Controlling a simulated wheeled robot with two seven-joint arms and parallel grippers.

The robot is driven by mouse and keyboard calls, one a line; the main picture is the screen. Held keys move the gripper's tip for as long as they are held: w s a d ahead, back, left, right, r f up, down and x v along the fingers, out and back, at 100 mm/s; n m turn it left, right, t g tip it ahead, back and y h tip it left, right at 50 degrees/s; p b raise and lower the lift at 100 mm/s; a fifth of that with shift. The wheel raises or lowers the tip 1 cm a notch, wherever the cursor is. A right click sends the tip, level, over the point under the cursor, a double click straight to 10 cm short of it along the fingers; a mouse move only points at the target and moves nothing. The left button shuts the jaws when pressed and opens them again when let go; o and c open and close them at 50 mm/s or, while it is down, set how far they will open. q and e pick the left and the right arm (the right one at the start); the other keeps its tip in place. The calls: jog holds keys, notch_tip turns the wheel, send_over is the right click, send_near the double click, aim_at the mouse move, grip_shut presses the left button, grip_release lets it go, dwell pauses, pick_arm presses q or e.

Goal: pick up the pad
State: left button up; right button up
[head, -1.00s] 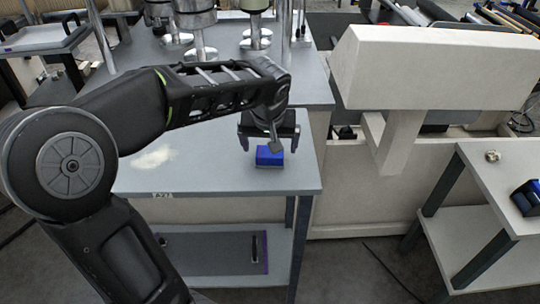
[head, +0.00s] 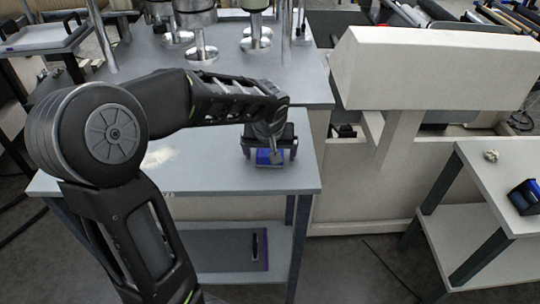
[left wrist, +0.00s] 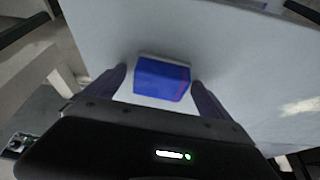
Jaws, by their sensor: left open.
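The pad is a small blue block (head: 265,158) on the grey table (head: 215,178), near its front right corner. In the left wrist view the blue pad (left wrist: 162,79) lies between the two fingers, with a pale strip along its far edge. My left gripper (head: 269,161) is low over the pad, its fingers open on either side of it. The left wrist view shows small gaps between the fingers (left wrist: 158,84) and the pad's sides. Part of the pad is hidden by the gripper in the head view. My right gripper is not in view.
A pale powdery patch (head: 158,157) lies on the table left of the pad. Metal posts on round bases (head: 200,50) stand behind. A white machine housing (head: 430,68) is at the right. A side table (head: 480,178) holds a dark blue item (head: 525,196).

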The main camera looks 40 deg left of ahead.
aim_at(270, 151)
pick_arm(q)
jog(key=shift+c, duration=0.3)
jog(key=c, duration=1.4)
jog(key=shift+r, duration=0.1)
jog(key=shift+c, duration=0.2)
notch_tip(270, 151, up, 10)
jog(key=shift+f+b, duration=0.1)
jog(key=shift+b, duration=0.5)
